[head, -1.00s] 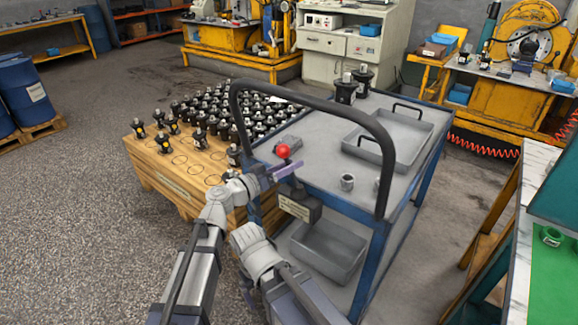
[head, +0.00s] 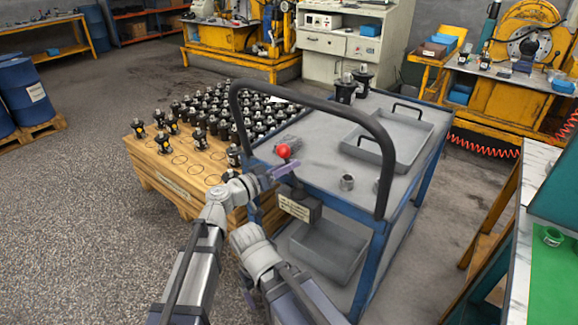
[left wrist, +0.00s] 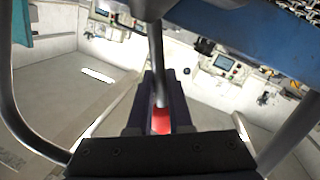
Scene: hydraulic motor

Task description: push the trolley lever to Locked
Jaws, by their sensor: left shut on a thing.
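The trolley lever has a red knob (head: 284,151) and stands at the near left corner of the trolley (head: 322,165), beside the black handle. My left gripper (head: 287,168) is at the lever, just below the knob in the head view. In the left wrist view, the lever's grey rod (left wrist: 157,70) runs down between the two dark fingers, and its red part (left wrist: 160,121) sits between them. The jaws are shut on the lever. The small pale label plate (head: 294,208) below is too small to read. My right gripper is not in view.
The black hoop handle (head: 378,140) arches over the trolley's near end. The trolley carries a grey tray (head: 412,150), small metal cups and two black motors. A wooden pallet (head: 180,190) with many black motors stands close on the left.

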